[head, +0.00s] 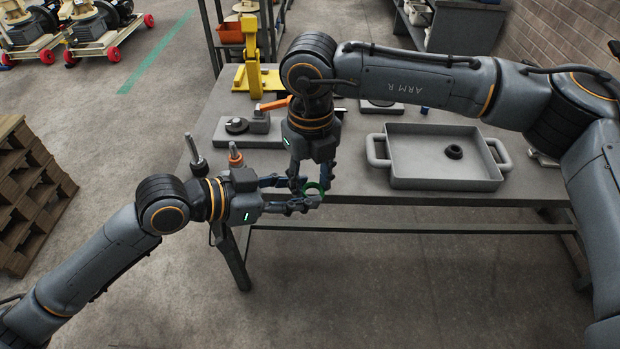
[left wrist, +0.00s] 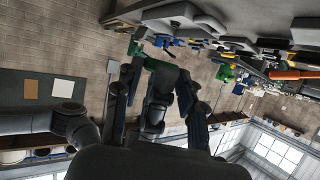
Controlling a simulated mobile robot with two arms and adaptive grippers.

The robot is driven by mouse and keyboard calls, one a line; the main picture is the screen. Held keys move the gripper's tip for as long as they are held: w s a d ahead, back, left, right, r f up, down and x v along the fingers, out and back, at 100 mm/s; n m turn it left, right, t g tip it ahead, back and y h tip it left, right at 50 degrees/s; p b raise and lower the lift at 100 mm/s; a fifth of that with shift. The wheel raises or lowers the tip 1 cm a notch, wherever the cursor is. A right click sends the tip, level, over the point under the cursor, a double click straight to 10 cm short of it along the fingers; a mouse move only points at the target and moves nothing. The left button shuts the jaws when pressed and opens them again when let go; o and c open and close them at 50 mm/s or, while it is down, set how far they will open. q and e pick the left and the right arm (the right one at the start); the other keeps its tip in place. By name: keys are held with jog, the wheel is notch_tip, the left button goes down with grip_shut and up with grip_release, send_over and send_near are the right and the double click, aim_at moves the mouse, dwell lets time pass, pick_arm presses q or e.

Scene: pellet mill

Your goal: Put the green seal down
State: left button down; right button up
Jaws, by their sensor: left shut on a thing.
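The green seal (head: 315,187), a small ring, is at the fingertips of my left gripper (head: 312,194), above the table's front edge. My left gripper is shut on it. My right gripper (head: 311,183) reaches down from above to the same spot, its fingers on either side of the seal. Whether it touches the seal cannot be told, as the fingers of both grippers overlap there. In the left wrist view, dark fingers and arm parts crowd the middle, and I cannot pick out the seal with certainty.
A grey tray (head: 430,178) with two handles stands on the table (head: 350,178) at right, holding a black ring (head: 453,152). A fixture with an orange handle (head: 275,103) and a yellow press (head: 250,82) stand behind the grippers. Wooden pallets (head: 28,190) are at left.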

jog(key=shift+s+a, duration=0.1)
jog(key=shift+a, duration=0.05)
jog(key=c, duration=0.3)
pick_arm(q)
jog(key=c, duration=0.7)
grip_release()
pick_arm(e)
jog(key=shift+c, duration=0.5)
